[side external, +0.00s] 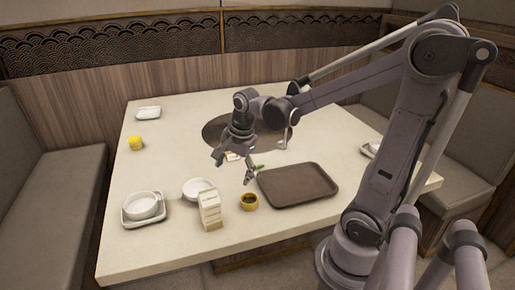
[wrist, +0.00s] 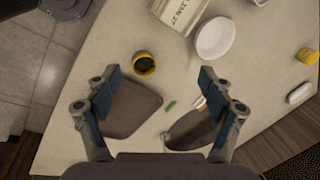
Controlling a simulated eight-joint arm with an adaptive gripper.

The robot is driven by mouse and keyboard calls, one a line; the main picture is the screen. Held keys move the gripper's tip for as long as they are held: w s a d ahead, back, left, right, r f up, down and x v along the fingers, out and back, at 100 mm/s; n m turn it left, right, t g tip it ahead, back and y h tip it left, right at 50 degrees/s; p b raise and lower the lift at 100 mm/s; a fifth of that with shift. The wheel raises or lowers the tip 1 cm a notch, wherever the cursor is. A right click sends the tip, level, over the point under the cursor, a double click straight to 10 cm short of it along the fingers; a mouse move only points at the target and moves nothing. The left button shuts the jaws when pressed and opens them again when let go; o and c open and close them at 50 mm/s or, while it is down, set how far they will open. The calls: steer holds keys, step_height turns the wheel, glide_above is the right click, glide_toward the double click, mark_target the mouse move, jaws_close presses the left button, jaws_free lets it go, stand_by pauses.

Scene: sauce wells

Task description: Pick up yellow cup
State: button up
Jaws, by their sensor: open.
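A small round yellow cup (side external: 249,206) with dark contents stands upright on the table, left of the brown tray. In the wrist view this cup (wrist: 144,72) is ahead of and between the fingertips, slightly left of centre. A brighter yellow, cup-like object (side external: 136,143) sits at the table's far left; it also shows at the right edge of the wrist view (wrist: 307,56). My gripper (side external: 233,169) is open and empty above the table, behind the near cup and apart from it. The wrist view shows its two spread fingers (wrist: 159,73).
A carton (side external: 209,210) stands close left of the near cup, with a white bowl (side external: 197,187) behind it. The brown tray (side external: 298,185) lies to the right. A small green item (wrist: 170,105) lies near a dark round table inset (side external: 214,130).

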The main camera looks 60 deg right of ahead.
steer(key=d+f+m+g, duration=0.3)
steer(key=d+f+m, duration=0.55)
steer(key=m, duration=0.55)
glide_toward(249, 199)
steer(key=shift+s+a+f+y, duration=0.2)
steer(key=shift+a+f, duration=0.25)
steer(key=shift+f, duration=0.05)
steer(key=shift+s+a+f+y, duration=0.2)
steer(key=shift+s+a+f, duration=0.05)
steer(key=shift+a+f, duration=0.25)
steer(key=shift+s+d+f, duration=0.1)
steer(key=shift+s+f, duration=0.05)
steer(key=shift+f, duration=1.2)
steer(key=shift+s+d+f, duration=0.1)
steer(key=shift+s+f, duration=0.05)
steer(key=shift+f, duration=1.2)
steer(key=c, duration=1.2)
